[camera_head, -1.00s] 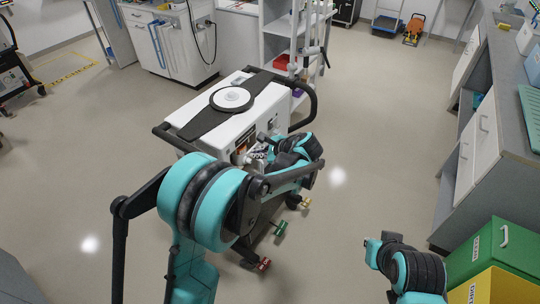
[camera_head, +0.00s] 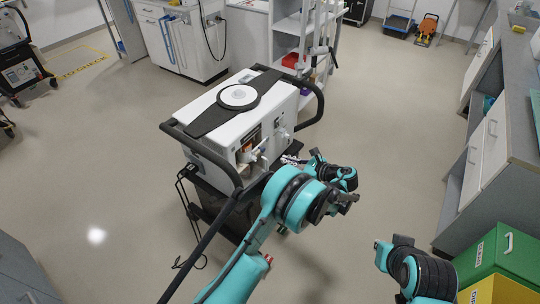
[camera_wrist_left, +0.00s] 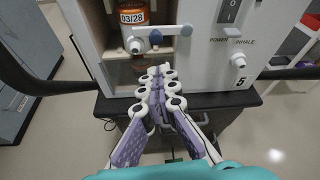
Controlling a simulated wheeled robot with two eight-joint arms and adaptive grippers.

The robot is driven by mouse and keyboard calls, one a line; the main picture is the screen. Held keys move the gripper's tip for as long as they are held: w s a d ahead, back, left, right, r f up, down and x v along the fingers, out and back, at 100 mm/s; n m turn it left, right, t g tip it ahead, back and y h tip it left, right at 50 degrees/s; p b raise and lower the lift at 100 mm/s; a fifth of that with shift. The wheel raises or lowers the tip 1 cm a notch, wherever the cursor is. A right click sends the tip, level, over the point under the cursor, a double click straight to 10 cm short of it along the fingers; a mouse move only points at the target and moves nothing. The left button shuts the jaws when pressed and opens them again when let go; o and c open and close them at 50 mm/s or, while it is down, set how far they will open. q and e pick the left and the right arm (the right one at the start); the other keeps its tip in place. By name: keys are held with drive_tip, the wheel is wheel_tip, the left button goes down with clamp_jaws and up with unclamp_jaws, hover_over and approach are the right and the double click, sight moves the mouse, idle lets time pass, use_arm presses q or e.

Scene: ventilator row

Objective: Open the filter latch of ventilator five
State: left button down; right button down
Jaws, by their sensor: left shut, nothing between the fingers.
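The ventilator (camera_head: 215,110) is a white box with a black strap-like band on top, on a dark cart. In the left wrist view its front panel (camera_wrist_left: 215,60) carries the number 5. An open recess (camera_wrist_left: 118,70) in that front holds an orange canister (camera_wrist_left: 139,18) marked 03/28. The latch (camera_wrist_left: 160,32), a small lever with a blue-grey knob, lies roughly level across the canister's lower part. My left gripper (camera_wrist_left: 156,78) is shut and empty, in front of and below the latch, apart from it. In the head view the left gripper (camera_head: 291,159) is right of the recess.
A dark push handle (camera_head: 205,155) sticks out at the cart's left side. Green and yellow bins (camera_head: 500,250) and a counter with drawers (camera_head: 490,150) stand at the right. Shelves (camera_head: 290,45) are behind. Open floor lies between the cart and the counter.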

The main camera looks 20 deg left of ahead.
sight(261, 145)
use_arm(q)
drive_tip(key=b+x, duration=0.3)
drive_tip(key=x, duration=0.7)
drive_tip(key=shift+a+r, duration=0.1)
drive_tip(key=shift+a, duration=0.05)
